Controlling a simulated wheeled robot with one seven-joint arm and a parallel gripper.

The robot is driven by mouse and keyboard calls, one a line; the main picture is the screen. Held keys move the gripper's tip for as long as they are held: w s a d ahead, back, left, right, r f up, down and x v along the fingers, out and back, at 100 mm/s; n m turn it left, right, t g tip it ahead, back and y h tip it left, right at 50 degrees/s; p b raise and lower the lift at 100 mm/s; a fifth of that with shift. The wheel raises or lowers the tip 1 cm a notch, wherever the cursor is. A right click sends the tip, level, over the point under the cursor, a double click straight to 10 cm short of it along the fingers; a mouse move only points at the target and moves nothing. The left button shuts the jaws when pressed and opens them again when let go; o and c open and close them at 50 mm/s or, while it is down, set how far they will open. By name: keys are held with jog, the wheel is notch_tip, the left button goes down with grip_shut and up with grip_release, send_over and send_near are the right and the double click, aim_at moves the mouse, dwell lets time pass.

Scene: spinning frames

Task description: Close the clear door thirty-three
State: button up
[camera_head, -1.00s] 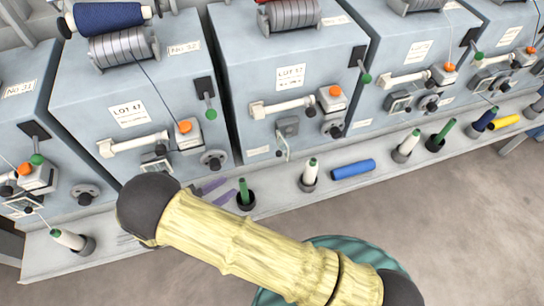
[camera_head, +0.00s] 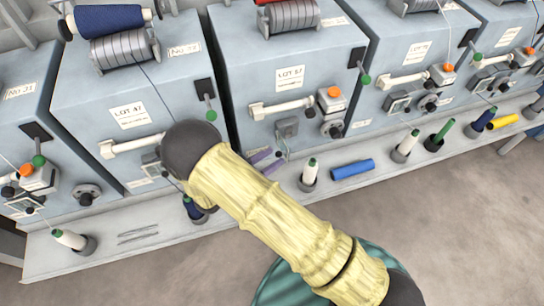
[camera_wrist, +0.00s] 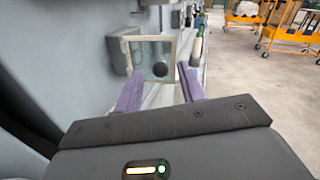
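The clear door (camera_wrist: 150,58) is a small see-through pane in a pale frame. In the wrist view it stands out from the grey machine front, open, just ahead of my gripper. In the head view the clear door (camera_head: 283,146) shows nearly edge-on, low on the machine labelled LOT 53 (camera_head: 289,77). My gripper (camera_wrist: 160,72) has two purple fingers, spread apart with nothing between them. In the head view the purple fingertips (camera_head: 268,160) are just left of and below the door. I cannot tell whether they touch it. My arm hides the gripper's body there.
A ledge (camera_head: 130,235) below the machines holds a white spool (camera_head: 309,173), a blue tube (camera_head: 352,169) and other spools. A white handle (camera_head: 280,109) and an orange-topped unit (camera_head: 332,103) sit near the door. Orange carts (camera_wrist: 287,25) stand far off on open floor.

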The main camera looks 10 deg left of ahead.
jog(key=shift+w+d, duration=0.25)
jog(key=shift+w, duration=0.05)
grip_shut()
